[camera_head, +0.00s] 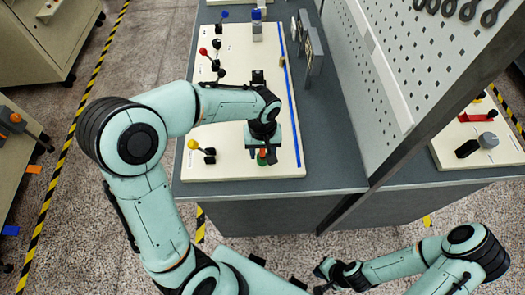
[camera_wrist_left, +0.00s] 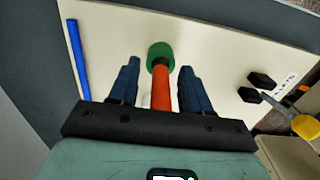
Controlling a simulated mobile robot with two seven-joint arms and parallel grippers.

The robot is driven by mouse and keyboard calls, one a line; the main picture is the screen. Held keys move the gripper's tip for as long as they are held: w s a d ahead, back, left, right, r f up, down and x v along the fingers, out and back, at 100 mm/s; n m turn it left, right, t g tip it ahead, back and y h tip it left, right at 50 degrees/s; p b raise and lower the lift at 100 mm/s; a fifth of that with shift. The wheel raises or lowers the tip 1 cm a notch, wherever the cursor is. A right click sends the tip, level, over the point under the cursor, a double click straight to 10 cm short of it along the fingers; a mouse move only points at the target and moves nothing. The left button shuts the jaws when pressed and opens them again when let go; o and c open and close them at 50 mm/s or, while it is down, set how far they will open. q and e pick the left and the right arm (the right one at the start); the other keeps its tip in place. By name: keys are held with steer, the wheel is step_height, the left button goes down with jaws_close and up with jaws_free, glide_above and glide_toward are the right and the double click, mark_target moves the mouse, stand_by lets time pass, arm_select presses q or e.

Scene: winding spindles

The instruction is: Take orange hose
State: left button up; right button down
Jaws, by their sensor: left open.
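The orange hose (camera_wrist_left: 161,90) shows in the left wrist view as a short orange-red piece standing between my left fingers, with a green ring (camera_wrist_left: 160,55) at its far end. In the head view only a bit of orange (camera_head: 263,153) and the green part (camera_head: 262,161) show under my left gripper (camera_head: 264,150). My left gripper (camera_wrist_left: 157,80) is open, one dark blue finger on each side of the hose. I cannot tell whether a finger touches it. My right gripper (camera_head: 325,270) is low in the head view, away from the board; its jaws are unclear.
The white board (camera_head: 230,172) lies on a grey table (camera_head: 330,170). A yellow-knobbed lever (camera_head: 193,145) stands left of my left gripper, a red-knobbed one (camera_head: 204,52) further back. A blue strip (camera_head: 291,110) runs along the board's right edge. A pegboard panel (camera_head: 410,70) rises to the right.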

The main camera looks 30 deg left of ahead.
arm_select(q)
jaws_close()
stand_by(0.3)
